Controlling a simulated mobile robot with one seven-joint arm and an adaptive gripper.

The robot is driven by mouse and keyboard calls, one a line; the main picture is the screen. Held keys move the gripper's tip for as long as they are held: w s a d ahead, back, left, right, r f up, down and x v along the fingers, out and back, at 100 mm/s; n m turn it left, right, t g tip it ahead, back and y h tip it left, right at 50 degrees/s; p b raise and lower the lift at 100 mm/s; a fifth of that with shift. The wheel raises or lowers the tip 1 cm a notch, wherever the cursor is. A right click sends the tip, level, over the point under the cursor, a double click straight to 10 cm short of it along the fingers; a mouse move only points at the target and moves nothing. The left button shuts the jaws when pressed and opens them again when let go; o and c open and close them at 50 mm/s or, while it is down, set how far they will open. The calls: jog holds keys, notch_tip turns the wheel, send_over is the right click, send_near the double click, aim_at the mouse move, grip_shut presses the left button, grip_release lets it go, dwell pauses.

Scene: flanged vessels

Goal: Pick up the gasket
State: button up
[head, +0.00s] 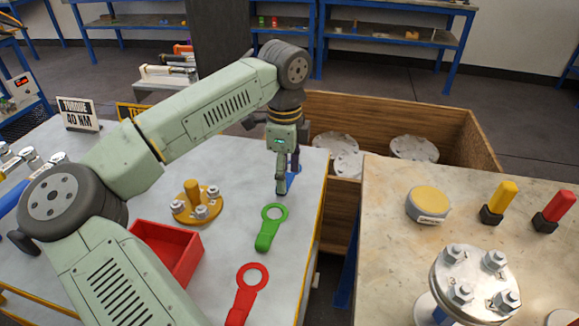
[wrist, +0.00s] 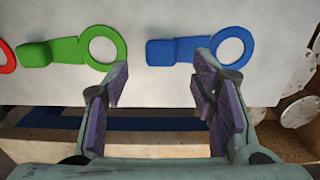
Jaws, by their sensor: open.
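Three flat gaskets, each a ring with a tab, lie on the light grey bench top. The blue gasket shows in the wrist view (wrist: 188,50), tab left and ring right. In the head view it is mostly hidden behind my gripper (head: 281,187). The green gasket (head: 268,232) lies in front of it, and the red gasket (head: 243,292) is nearer still. In the wrist view my gripper (wrist: 161,80) is open and empty, its fingers below the blue gasket in the picture, pointing towards its tab. I cannot tell its exact height above the bench.
A red tray (head: 190,252) and a brass flange with bolts (head: 196,203) are left of the gaskets. A wooden crate (head: 460,135) holding metal discs stands beyond the bench edge. A second table (head: 390,260) at right carries a bolted flanged vessel (head: 470,285).

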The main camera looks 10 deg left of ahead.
jog(key=shift+f, duration=1.4)
jog(key=shift+c, duration=0.4)
jog(key=c, duration=1)
